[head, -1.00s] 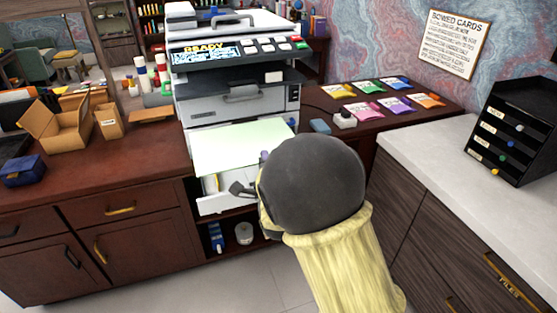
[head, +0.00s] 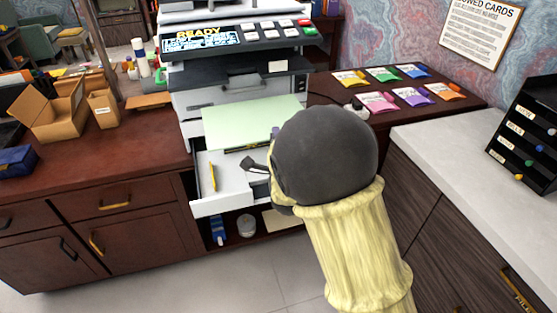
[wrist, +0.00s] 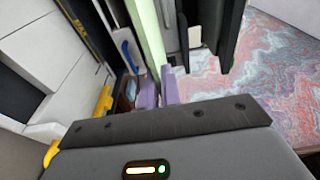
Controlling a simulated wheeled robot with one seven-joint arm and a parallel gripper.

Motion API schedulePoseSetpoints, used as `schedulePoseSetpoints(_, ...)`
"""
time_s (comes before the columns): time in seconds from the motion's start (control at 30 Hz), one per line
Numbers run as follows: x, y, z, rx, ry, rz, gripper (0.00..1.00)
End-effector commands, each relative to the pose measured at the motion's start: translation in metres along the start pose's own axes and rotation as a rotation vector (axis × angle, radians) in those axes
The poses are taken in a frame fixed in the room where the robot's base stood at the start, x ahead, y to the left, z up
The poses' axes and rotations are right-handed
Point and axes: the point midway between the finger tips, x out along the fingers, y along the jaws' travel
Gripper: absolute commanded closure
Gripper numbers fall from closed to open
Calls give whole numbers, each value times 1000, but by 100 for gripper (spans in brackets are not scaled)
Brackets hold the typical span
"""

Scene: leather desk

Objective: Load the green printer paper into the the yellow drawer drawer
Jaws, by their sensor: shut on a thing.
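The light green printer paper (head: 250,120) is a flat sheet above the back of an open white drawer (head: 232,198) in the printer's lower part. A yellow strip (head: 213,178) shows inside the drawer at its left. My gripper, with purple fingertips (wrist: 159,88), is shut on the paper, which is seen edge-on in the wrist view (wrist: 150,40). In the head view my dark round wrist hides most of the gripper and the paper's near right corner. I cannot tell whether the paper touches the drawer floor.
The printer (head: 240,75) stands above the drawer. Several coloured packets (head: 412,96) lie on the desk to the right. An open cardboard box (head: 52,112) is on the left. A white counter (head: 440,150) with a black tray rack (head: 530,145) is at right. A shelf below the drawer holds small items.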

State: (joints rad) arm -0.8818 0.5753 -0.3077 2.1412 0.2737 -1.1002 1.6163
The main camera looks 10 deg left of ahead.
Motion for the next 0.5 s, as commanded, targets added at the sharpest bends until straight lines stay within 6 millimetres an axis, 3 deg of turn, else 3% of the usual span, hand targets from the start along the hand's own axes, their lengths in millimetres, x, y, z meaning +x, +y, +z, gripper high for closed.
schedulePoseSetpoints(0.5, 0, 42, -2, 1, 2, -3, 100)
